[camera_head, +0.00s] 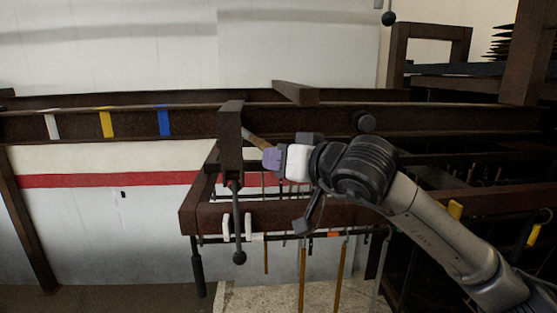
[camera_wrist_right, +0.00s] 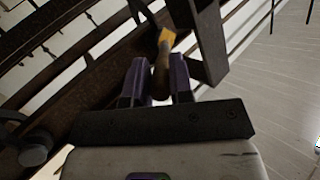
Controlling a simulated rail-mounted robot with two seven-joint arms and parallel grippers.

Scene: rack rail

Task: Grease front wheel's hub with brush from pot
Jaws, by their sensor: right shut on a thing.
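My right gripper (camera_head: 272,158) has purple fingers and is shut on the brush (camera_head: 255,139). The brush also shows between the fingers in the wrist view (camera_wrist_right: 164,45), with a brown handle and a yellow-orange part beyond the fingertips. In the head view the brush points up and left to a dark upright block (camera_head: 231,140) at the rail, and its far end is hidden there. I cannot tell whether it touches anything. I cannot clearly make out the front wheel, its hub or the grease pot. My left gripper is not in view.
A long brown rail (camera_head: 80,125) carries white, yellow and blue marks. A dark round part (camera_head: 363,121) sits on it to the right. A rod with a ball end (camera_head: 239,258) hangs below the block. Several tools hang from the lower frame (camera_head: 290,215).

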